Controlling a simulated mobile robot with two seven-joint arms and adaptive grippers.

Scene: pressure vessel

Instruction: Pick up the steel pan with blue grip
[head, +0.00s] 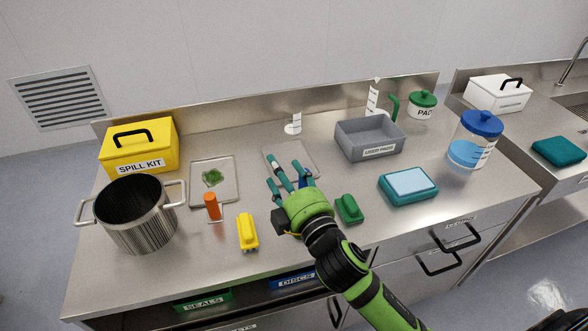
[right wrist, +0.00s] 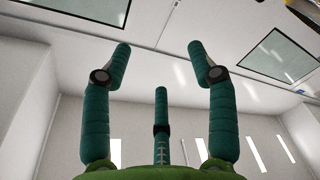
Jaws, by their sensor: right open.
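What looks like the flat steel pan (head: 305,155) lies on the steel bench, behind my right gripper from the head camera. A bit of its blue grip (head: 304,183) shows beside the fingers; the rest is hidden behind the hand. My right gripper (head: 284,177) is open, its fingers spread and pointing toward the back wall, overlapping the pan in the head view. I cannot tell how high it is above the pan. In the right wrist view the fingers (right wrist: 160,75) are apart with nothing between them. My left gripper is not in view.
A large pot (head: 140,228), yellow spill kit (head: 140,150), steel tray (head: 229,190), orange-handled item (head: 212,207) and yellow block (head: 247,231) stand left. Right are a green block (head: 349,209), teal box (head: 408,187), grey bin (head: 370,138) and blue-lidded jar (head: 474,140).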

